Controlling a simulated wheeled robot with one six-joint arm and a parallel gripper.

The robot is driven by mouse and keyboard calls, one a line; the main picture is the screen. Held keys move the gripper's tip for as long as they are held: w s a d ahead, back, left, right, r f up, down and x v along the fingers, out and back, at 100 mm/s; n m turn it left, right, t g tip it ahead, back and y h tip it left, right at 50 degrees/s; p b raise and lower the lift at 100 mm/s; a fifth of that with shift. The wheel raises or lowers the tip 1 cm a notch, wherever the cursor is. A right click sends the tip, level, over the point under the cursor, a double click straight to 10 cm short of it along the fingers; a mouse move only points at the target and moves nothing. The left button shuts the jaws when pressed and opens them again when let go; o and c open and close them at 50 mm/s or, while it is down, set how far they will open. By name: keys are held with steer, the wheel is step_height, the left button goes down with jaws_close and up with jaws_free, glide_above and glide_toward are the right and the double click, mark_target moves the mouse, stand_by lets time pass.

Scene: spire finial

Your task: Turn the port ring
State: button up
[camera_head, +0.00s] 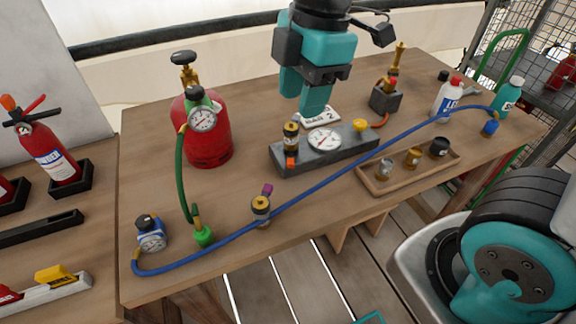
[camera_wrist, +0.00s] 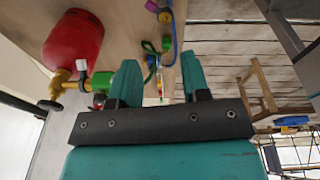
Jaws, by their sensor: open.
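My gripper (camera_head: 314,102) hangs over the table behind the grey gauge block (camera_head: 345,147); its spread, empty fingers show in the wrist view (camera_wrist: 160,82). The block carries a round white gauge (camera_head: 323,139), a yellow knob (camera_head: 360,125) and a dark and brass fitting (camera_head: 291,135) with an orange part below it. A brass fitting with a purple end (camera_head: 262,205) stands near the front edge and shows small in the wrist view (camera_wrist: 163,14). I cannot tell for sure which part is the port ring.
A red gas cylinder (camera_head: 209,140) with gauge and green hose stands left. A blue hose (camera_head: 330,170) crosses the table front. A tray (camera_head: 373,186) with several caps lies right; bottles (camera_head: 448,97) stand behind it. A grey block (camera_head: 385,98) with a brass fitting is near the gripper.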

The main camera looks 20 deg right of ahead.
mark_target(291, 162)
steer(key=w+d+f+n+h+b, duration=0.2)
steer(key=w+f+n+b, duration=0.25)
steer(key=w+n, duration=0.55)
steer(key=shift+n, duration=0.8)
steer(key=f, duration=0.5)
steer(key=s+f, duration=0.1)
steer(key=f, duration=1.1)
steer(key=shift+s, duration=0.3)
jaws_close()
